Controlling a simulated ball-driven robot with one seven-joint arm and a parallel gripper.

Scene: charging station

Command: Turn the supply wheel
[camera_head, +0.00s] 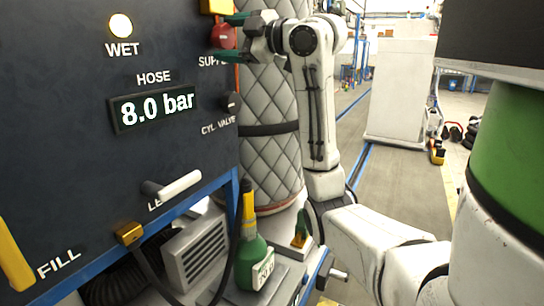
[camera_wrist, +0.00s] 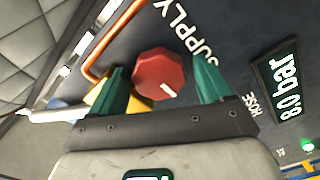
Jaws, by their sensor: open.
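The supply wheel is a red knob (camera_head: 224,37) at the upper right edge of the dark panel, beside the partly covered "SUPPLY" label. In the wrist view the red wheel (camera_wrist: 159,74) is faceted and has a white mark on its face. My gripper (camera_head: 228,38) is at the wheel, with one green finger above it and one below it. In the wrist view the gripper's green fingers (camera_wrist: 162,84) stand apart on either side of the wheel, with a gap visible on the right side. Whether the left finger touches it I cannot tell.
The panel (camera_head: 75,75) has a "HOSE" display (camera_head: 155,107) reading 8.0 bar, a lit "WET" lamp (camera_head: 121,26), a cylinder valve knob (camera_head: 232,103) and a white-handled lever (camera_head: 178,185). A quilted column (camera_head: 272,100) stands close behind my arm. A green bottle (camera_head: 254,255) stands below.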

